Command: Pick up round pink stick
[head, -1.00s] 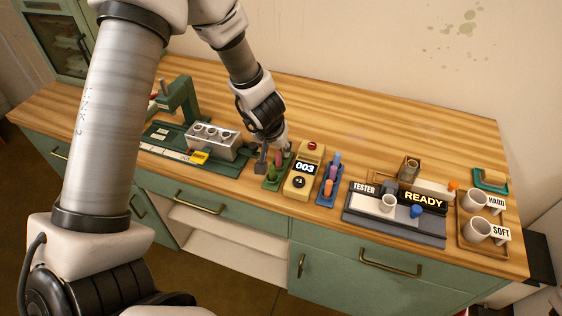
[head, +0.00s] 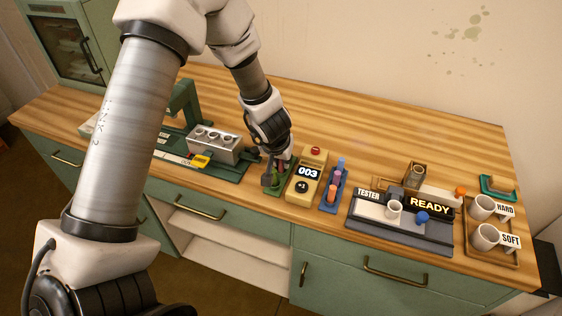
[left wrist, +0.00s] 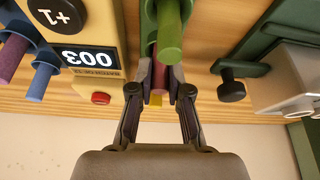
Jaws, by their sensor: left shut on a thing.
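My left gripper (head: 277,160) is down at the green rack (head: 268,190), just left of the yellow counter. In the left wrist view its two fingers (left wrist: 167,80) are shut on a round pink stick (left wrist: 168,76), one finger on each side. A green stick (left wrist: 170,38) stands in front of the pink one and covers part of it. Whether the pink stick's lower end is still seated in the rack is hidden. My right gripper is not in view.
Right of the rack are the yellow counter reading 003 (head: 309,172), a blue rack (head: 332,203) of coloured sticks, the tester (head: 400,225) reading READY, and a tray (head: 495,250) with HARD and SOFT cups. A metal block (head: 214,146) stands left. The table's back is clear.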

